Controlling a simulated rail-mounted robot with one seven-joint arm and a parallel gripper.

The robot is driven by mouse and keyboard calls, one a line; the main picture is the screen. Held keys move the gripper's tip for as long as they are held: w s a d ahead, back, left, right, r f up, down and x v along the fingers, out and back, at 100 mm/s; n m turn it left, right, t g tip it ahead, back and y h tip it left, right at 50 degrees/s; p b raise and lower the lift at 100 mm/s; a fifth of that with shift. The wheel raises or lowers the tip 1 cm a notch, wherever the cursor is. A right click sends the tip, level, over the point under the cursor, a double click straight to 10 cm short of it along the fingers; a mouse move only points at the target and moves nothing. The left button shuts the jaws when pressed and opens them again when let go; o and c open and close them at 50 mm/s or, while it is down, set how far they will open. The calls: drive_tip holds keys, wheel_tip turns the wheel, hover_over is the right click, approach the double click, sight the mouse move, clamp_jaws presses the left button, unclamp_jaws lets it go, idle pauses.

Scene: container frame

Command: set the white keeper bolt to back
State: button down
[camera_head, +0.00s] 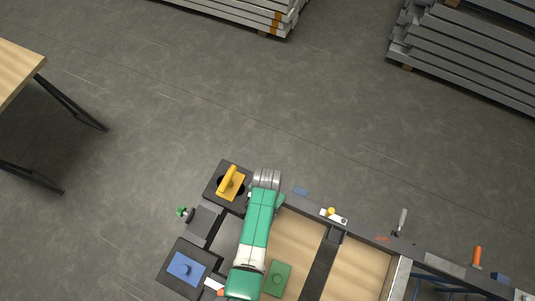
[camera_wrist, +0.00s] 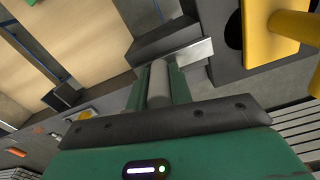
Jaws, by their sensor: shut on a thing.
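My gripper (camera_wrist: 160,84) is shut on a pale grey-white upright cylinder (camera_wrist: 158,85), which looks like the knob of the white keeper bolt. The cylinder stands between the two green fingers in the wrist view. A flat light metal plate (camera_wrist: 194,52) shows just beyond it, lying beside a dark block (camera_wrist: 160,40) of the frame. Whether plate and knob are one piece is hard to tell. In the head view my green arm reaches over the frame's left corner, and its wrist hides the fingertips and the bolt.
A yellow handle (camera_head: 230,182) on a dark plate stands close left of my arm; it is large in the wrist view (camera_wrist: 290,25). A white plate with yellow knob (camera_head: 333,215) sits on the rail.

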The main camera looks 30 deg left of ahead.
drive_tip(key=c, duration=1.3)
unclamp_jaws()
drive_tip(key=shift+o, duration=0.2)
wheel_tip(320, 180, up, 8)
drive_tip(key=shift+f+p, duration=0.1)
drive_tip(key=shift+p, duration=0.45)
